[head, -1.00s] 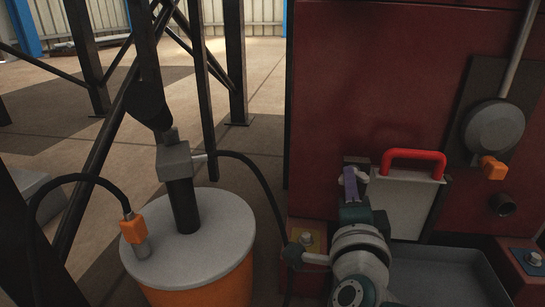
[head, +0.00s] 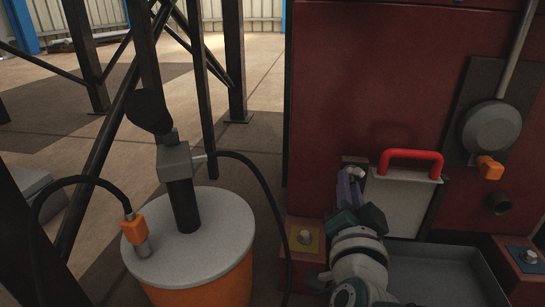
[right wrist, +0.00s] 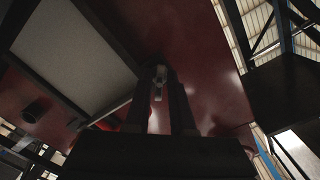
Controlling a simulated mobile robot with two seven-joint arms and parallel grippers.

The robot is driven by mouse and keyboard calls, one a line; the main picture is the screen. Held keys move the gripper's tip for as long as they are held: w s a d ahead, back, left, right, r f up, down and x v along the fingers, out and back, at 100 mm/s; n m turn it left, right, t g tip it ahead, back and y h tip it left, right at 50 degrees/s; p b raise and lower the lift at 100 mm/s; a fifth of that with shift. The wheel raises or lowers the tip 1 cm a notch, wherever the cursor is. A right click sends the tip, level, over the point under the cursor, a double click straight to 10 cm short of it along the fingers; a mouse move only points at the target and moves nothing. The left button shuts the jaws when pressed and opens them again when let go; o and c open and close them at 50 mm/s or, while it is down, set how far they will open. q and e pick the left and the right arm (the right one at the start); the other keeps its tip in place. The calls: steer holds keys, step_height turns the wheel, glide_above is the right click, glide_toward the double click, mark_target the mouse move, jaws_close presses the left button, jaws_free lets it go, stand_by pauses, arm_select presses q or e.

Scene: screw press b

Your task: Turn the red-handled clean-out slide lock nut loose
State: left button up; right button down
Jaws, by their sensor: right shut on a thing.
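The clean-out slide is a pale grey plate (head: 402,205) with a red handle (head: 412,155) on top, set at the foot of the dark red press housing. The small grey lock nut (right wrist: 158,78) sits at the slide's upper left edge. In the head view only a bit of grey metal (head: 355,161) shows there. My right gripper (head: 350,180) reaches up to it from below, with purple fingers. In the right wrist view its two dark fingers (right wrist: 159,88) are shut on the nut, one on each side. My left gripper is not in view.
An orange drum (head: 200,283) with a grey lid and pump stands to the left, with a black hose beside my right arm. A grey tray (head: 445,262) lies below the slide.

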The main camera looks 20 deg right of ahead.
steer(key=shift+r, duration=0.1)
stand_by(0.3)
steer(key=c, duration=0.9)
jaws_free()
steer(key=p+v, duration=0.4)
steer(key=v, duration=0.6)
